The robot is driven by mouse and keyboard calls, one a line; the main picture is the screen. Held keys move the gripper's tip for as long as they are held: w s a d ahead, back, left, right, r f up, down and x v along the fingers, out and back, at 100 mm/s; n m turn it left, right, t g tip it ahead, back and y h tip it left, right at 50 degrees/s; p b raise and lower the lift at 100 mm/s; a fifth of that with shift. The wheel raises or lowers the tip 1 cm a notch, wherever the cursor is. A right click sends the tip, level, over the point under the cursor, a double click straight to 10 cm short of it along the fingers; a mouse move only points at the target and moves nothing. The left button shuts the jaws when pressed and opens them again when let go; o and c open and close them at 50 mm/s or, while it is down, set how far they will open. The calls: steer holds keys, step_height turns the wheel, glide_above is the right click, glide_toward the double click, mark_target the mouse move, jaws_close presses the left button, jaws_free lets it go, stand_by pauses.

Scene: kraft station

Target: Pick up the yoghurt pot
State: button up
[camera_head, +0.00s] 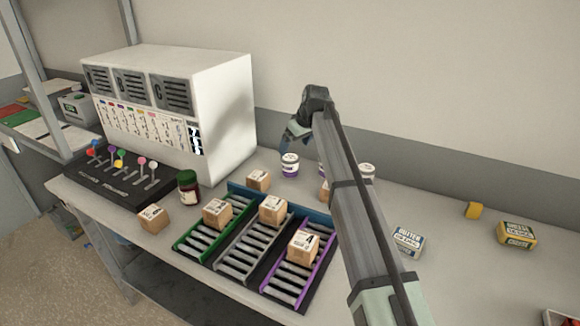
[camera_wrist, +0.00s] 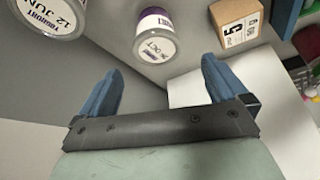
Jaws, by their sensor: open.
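Small white pots with purple bands stand near the wall. In the head view one pot (camera_head: 290,165) stands just below my gripper (camera_head: 292,143). Another pot (camera_head: 367,171) is partly hidden behind my arm, and a sliver of a further one shows at the arm's left edge. In the wrist view a lid reading "YOGHURT 12 JUN" (camera_wrist: 50,14) is at the upper left, cut by the frame. A purple-banded pot with "OCT" on its lid (camera_wrist: 155,38) is at the top centre, beyond the gap between my fingers (camera_wrist: 160,82). My gripper is open and empty.
Cardboard boxes (camera_head: 217,212) lie on and around the roller lanes (camera_head: 240,252). A dark jar (camera_head: 188,187) stands by the white cabinet (camera_head: 215,110).

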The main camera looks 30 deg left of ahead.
mark_target(291, 157)
steer(key=x, duration=1)
steer(key=shift+w+f, duration=0.25)
steer(key=shift+f, duration=0.05)
steer(key=c, duration=1)
steer(key=shift+r, duration=0.15)
steer(key=shift+c, duration=0.2)
